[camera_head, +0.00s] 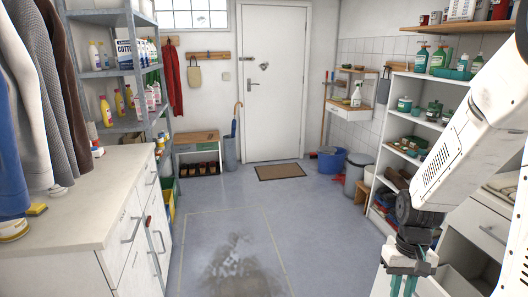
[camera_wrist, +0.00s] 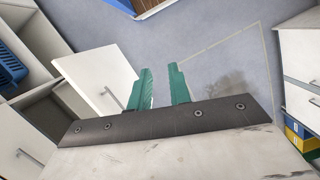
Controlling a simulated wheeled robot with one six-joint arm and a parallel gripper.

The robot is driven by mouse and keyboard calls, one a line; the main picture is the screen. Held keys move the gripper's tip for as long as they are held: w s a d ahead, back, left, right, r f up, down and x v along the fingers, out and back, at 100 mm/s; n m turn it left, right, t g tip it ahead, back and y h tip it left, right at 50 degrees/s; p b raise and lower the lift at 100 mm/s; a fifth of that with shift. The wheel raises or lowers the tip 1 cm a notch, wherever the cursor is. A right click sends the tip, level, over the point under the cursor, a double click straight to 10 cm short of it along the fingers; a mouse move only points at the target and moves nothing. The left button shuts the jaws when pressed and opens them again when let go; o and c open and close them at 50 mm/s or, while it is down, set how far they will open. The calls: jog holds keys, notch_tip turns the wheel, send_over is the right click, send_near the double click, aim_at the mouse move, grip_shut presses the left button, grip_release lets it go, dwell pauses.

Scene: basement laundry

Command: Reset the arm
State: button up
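My arm comes in from the right edge of the head view and bends down at a dark joint. My gripper (camera_head: 404,284) hangs at the lower right, with its green fingers pointing down. In the wrist view my gripper (camera_wrist: 160,82) shows two green fingers apart, with bare floor between them. It is open and holds nothing. An open white cabinet door (camera_wrist: 98,80) is just left of the fingers in the wrist view; I cannot tell whether they touch it.
A white counter with drawers (camera_head: 85,200) stands at left, with hanging clothes above. White shelves (camera_head: 408,120) with bottles and pots line the right wall. The grey floor (camera_head: 235,215) between is clear up to a doormat (camera_head: 280,172) and white door (camera_head: 275,90).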

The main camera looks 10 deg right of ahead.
jog(key=s+a+r+n+t, duration=0.1)
jog(key=s+a+r, duration=0.2)
jog(key=r, duration=0.4)
jog(key=s+a+r+t, duration=0.1)
jog(key=s+a+r, duration=0.3)
jog(key=r, duration=0.3)
jog(key=s+a+r+n+t, duration=0.1)
jog(key=s+a+r, duration=0.3)
jog(key=r, duration=0.3)
jog(key=shift+a+r+n+t+h, duration=0.3)
jog(key=shift+a+r+t+h, duration=0.1)
jog(key=shift+a, duration=0.4)
